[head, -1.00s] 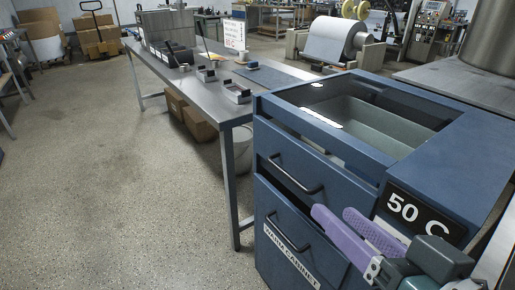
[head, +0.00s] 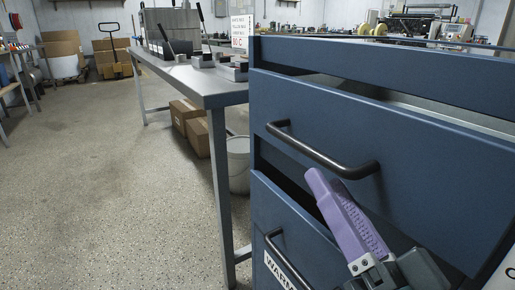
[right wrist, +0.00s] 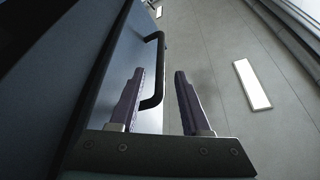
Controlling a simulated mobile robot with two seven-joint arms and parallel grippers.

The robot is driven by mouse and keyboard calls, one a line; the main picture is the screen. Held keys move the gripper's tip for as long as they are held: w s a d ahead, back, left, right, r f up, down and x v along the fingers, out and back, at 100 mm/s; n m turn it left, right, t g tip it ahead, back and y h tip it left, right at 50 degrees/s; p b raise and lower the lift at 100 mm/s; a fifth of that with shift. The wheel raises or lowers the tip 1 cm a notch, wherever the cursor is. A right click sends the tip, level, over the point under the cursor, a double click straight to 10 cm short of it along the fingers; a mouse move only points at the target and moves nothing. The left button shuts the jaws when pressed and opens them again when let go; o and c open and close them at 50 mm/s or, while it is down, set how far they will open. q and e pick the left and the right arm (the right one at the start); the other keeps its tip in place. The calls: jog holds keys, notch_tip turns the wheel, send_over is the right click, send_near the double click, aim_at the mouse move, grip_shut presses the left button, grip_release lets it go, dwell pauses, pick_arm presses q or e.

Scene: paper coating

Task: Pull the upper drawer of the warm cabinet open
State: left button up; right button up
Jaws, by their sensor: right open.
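The blue warm cabinet (head: 400,62) fills the right of the head view. Its upper drawer (head: 430,185) has a black bar handle (head: 320,155). My left gripper is not in view.
Below is the lower drawer with its own handle (head: 285,260) and a label. The floor at the left is clear.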

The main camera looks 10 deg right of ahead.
aim_at(305, 148)
jog(key=x, duration=0.7)
jog(key=shift+w+b, duration=0.3)
jog(key=shift+b, duration=0.05)
grip_shut()
dwell(1.0)
